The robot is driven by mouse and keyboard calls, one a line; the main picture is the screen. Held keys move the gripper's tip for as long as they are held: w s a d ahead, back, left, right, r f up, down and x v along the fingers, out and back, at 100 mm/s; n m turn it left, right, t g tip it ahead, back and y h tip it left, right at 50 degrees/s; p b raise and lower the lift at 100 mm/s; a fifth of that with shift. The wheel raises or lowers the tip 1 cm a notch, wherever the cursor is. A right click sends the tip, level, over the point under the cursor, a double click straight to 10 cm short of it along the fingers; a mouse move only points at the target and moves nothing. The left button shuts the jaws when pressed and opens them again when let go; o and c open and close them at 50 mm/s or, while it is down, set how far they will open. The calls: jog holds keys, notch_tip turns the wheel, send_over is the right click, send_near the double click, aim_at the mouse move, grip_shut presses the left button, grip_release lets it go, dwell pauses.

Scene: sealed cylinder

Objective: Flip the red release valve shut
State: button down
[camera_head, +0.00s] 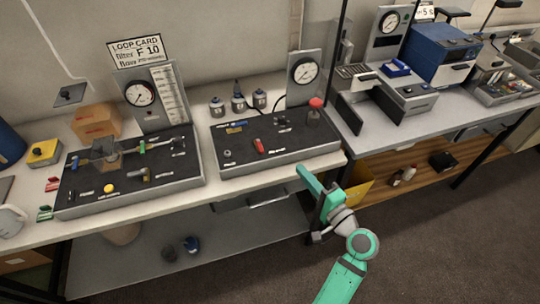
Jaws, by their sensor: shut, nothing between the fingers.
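A small red lever (260,145) lies on the dark top of the right-hand panel (290,160); I take it for the red release valve. It is too small to tell whether it is open or shut. A red-topped knob (316,103) stands at the panel's back right corner. My teal gripper (303,172) is at the bench's front edge, right of and nearer than the lever, apart from it. It looks shut and empty, but its fingertips are small here.
A round gauge (304,70) stands behind the panel, with several small jars (238,104) to its left. A second panel (130,182) with a gauge and a yellow button lies left. A grey device (405,92) stands right. The bench front strip is clear.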

jog(key=shift+r+y, duration=0.4)
jog(key=shift+r, duration=0.05)
jog(key=shift+a, duration=0.1)
jog(key=shift+w+a, duration=0.1)
jog(key=shift+a, duration=0.05)
